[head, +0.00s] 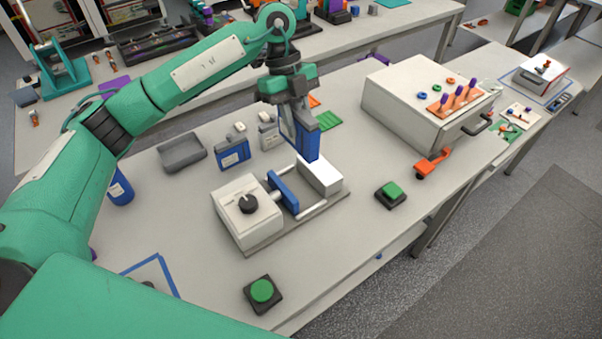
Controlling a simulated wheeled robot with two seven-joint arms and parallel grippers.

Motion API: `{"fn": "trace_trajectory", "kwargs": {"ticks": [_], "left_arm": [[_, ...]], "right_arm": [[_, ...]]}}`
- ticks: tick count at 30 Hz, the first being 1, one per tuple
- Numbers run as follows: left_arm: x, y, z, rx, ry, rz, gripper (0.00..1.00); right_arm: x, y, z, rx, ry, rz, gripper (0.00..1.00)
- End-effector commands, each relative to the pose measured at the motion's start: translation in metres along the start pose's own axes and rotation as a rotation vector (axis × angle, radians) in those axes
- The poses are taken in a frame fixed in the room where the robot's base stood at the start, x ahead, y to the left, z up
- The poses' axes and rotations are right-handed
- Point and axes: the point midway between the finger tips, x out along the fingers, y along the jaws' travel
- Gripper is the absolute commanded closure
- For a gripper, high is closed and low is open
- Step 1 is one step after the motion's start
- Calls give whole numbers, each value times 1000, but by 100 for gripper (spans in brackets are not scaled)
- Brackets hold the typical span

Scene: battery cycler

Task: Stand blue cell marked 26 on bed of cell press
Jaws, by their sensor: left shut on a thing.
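My left gripper (291,98) points down and is shut on a blue cell (309,144), a flat upright block. The cell hangs over the back end of the cell press, in front of or above its white end block (320,178); I cannot tell whether it touches. Its marking is not legible. The press (237,228) is a white box with a black knob, a blue plate (283,191), metal rods and a grey base. The plate and end block stand apart with a gap between them. My right gripper is not in view.
Another blue cell (232,154) and a grey cell (268,130) stand behind the press, near an empty grey tray (183,156). Green buttons sit in front (262,291) and to the right (391,192). A large white box (410,105) stands at the right.

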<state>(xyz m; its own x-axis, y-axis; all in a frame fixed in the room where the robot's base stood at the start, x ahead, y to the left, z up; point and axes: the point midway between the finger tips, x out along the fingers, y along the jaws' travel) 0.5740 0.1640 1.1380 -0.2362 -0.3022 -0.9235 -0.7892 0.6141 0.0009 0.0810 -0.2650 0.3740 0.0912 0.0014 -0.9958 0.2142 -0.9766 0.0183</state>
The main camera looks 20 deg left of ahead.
Motion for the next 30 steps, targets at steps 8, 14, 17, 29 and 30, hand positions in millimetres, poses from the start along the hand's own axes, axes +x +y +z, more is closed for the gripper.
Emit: {"fn": "trace_trajectory", "kwargs": {"ticks": [8, 14, 17, 29, 30], "left_arm": [[61, 0, 26, -2, 2, 3, 100], [97, 0, 41, 0, 1, 1, 100], [106, -1, 44, 2, 1, -2, 100], [143, 0, 60, 1, 0, 0, 100], [147, 0, 61, 2, 0, 0, 100]], "right_arm": [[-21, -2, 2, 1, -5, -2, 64], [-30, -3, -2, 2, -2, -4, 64], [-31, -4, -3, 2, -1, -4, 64], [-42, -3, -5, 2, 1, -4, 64], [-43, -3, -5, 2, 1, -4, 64]]}}
